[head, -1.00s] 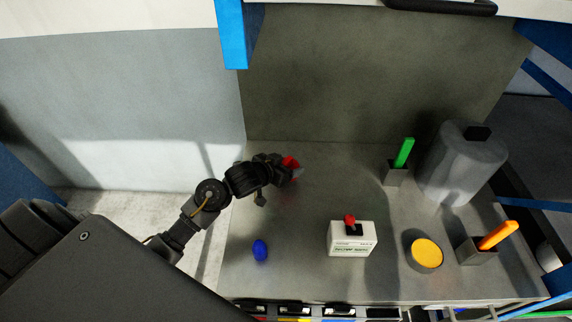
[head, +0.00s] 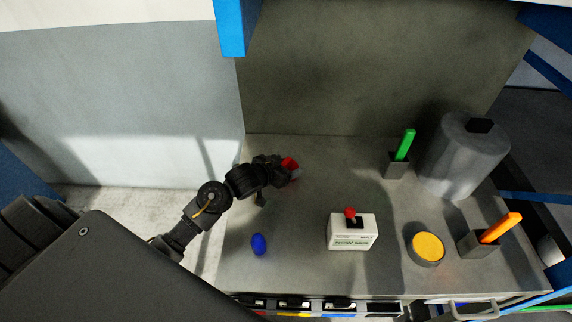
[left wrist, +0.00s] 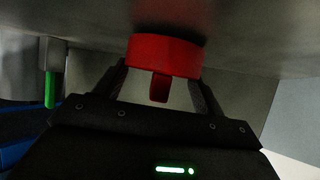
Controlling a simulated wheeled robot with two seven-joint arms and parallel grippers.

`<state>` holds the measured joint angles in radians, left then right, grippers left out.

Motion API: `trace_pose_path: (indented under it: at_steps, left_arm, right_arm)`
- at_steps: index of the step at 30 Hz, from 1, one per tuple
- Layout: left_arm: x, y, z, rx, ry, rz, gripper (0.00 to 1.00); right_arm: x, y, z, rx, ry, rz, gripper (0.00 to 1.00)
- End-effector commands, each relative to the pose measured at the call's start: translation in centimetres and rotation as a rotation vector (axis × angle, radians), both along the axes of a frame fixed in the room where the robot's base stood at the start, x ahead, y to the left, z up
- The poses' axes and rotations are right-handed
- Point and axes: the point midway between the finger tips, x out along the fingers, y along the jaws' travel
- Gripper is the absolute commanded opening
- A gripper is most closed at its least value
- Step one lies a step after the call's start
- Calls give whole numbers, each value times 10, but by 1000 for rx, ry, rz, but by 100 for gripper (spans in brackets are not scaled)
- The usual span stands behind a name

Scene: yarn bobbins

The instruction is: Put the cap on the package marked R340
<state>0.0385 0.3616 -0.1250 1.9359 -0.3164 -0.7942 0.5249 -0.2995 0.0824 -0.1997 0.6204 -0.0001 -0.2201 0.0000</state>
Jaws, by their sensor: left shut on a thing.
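A red round cap-like piece (left wrist: 165,55) with a short stem is between the fingers of my left gripper (left wrist: 160,82) in the left wrist view. In the head view, the same red piece (head: 289,163) shows at the tip of my left arm, over the back left of the grey worktop. My left gripper is shut on it; its fingers are partly hidden there. A large pale, translucent cylinder (head: 460,160) with a dark opening in its top stands at the back right, apart from the gripper. I cannot read any R340 mark. My right gripper is not in view.
On the worktop (head: 310,255) are a white box (head: 352,232) with a red knob, a blue egg-shaped object (head: 259,244), a yellow-topped round tub (head: 428,246), a green stick (head: 405,144) and an orange stick (head: 500,228) in grey holders. The middle is clear.

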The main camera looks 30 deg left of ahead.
Motion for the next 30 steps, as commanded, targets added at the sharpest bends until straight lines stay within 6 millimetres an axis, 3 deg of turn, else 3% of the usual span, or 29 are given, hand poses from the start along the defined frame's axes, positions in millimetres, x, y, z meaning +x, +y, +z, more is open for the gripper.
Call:
trace_pose_path:
  at_steps: [16,17,21,30]
  left_arm:
    - [0,0,-7,-1,1,0,49]
    - [0,0,-6,-1,1,0,74]
    - [0,0,-6,-1,1,0,92]
    - [-1,0,-5,0,0,0,96]
  right_arm:
    - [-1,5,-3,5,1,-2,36]
    - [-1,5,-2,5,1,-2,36]
    - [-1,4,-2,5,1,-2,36]
    - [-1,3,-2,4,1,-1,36]
